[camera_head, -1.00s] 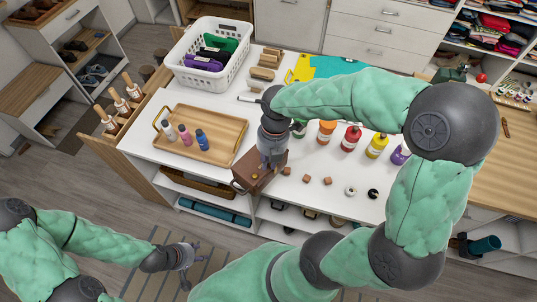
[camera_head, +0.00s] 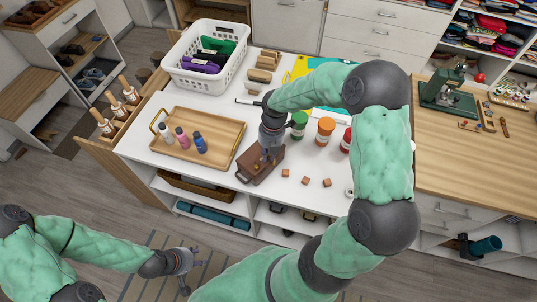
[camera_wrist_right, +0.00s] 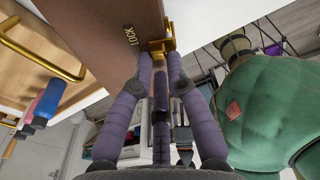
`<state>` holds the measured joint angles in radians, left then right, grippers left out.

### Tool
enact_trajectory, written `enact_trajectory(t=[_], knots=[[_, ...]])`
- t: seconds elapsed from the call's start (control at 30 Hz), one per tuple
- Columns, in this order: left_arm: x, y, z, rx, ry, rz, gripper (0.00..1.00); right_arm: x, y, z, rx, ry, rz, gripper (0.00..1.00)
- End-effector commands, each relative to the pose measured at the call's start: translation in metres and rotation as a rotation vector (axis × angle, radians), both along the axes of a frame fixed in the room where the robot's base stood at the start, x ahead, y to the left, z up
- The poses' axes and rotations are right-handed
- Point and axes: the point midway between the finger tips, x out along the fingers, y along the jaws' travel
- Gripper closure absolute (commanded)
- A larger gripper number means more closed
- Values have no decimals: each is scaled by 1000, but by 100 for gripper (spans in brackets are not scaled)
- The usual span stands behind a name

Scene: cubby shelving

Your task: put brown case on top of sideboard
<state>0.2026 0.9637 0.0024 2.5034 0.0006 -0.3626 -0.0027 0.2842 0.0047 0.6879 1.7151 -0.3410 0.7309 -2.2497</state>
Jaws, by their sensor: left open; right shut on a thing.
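The brown case (camera_head: 262,170) is at the front part of the white top of the sideboard (camera_head: 285,208), beside the wooden tray. I cannot tell whether it rests on the top or hangs just above it. My right gripper (camera_head: 270,154) is above the case and shut on it. In the right wrist view the case (camera_wrist_right: 95,38) shows the word LOCK and a gold latch (camera_wrist_right: 162,45) between the fingertips (camera_wrist_right: 160,62). My left gripper (camera_head: 189,262) is open and empty, low above the floor in front of the sideboard.
The wooden tray (camera_head: 233,127) with several small bottles is left of the case. Small wooden cubes (camera_head: 305,181) lie to its right. Green (camera_head: 299,124), orange (camera_head: 325,130) and red bottles stand behind the cubes. A white basket (camera_head: 180,72) is at the back left.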

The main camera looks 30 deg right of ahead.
Motion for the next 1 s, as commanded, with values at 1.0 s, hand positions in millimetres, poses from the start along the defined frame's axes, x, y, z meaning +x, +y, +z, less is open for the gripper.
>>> enact_trajectory(t=[1.0], knots=[[0,0,5,0,0,0,57,3,-6,38,-3,-8,-1,60]])
